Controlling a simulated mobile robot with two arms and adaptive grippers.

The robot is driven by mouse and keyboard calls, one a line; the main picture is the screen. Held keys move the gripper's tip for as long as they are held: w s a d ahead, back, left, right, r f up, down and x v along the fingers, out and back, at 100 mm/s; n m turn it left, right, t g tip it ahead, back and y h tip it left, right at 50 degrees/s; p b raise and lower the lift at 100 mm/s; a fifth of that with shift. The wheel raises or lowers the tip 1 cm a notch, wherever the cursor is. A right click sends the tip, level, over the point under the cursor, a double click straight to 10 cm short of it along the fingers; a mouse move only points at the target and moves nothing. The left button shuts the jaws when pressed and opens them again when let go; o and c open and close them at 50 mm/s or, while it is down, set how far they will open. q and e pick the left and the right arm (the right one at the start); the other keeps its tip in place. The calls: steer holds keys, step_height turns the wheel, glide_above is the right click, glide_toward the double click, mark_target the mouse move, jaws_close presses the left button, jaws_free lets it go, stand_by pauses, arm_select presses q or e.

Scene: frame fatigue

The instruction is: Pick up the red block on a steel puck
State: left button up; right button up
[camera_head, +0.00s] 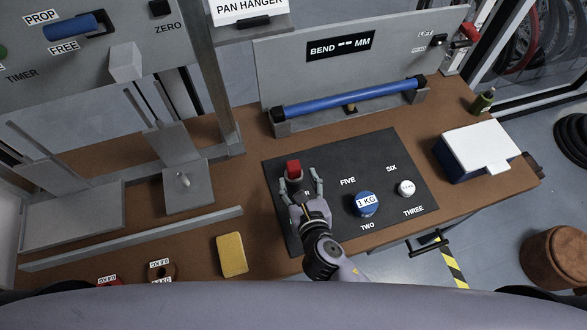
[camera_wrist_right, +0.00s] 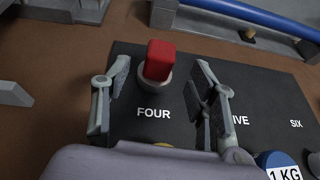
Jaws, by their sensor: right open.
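The red block (camera_head: 293,168) stands on a small steel puck on the black mat (camera_head: 400,155), near the mat's upper left. In the right wrist view the red block (camera_wrist_right: 160,60) stands upright on the round grey puck (camera_wrist_right: 155,83), just beyond the label FOUR. My right gripper (camera_head: 301,182) is open, with its fingers spread to the left and right of the block. In the right wrist view the gripper (camera_wrist_right: 160,85) shows a gap between each finger and the block. The left gripper is not in view.
A blue 1 KG weight (camera_head: 366,204) and a small white-topped weight (camera_head: 405,188) stand on the mat to the right. A blue bar (camera_head: 350,98) lies behind the mat. A yellow block (camera_head: 231,254) is at left front. A white-topped box (camera_head: 480,150) stands at right.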

mark_target(295, 174)
steer(key=shift+x, duration=1)
steer(key=x, duration=0.3)
steer(key=shift+w+a+f, duration=0.1)
steer(key=shift+w, duration=0.15)
steer(key=shift+w+a+f, duration=0.15)
steer(key=shift+w+f, duration=0.1)
steer(key=shift+w, duration=0.2)
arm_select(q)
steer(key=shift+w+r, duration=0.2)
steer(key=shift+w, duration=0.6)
arm_select(e)
steer(key=shift+c, duration=0.5)
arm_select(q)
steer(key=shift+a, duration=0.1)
arm_select(e)
steer(key=shift+s, duration=0.1)
jaws_close()
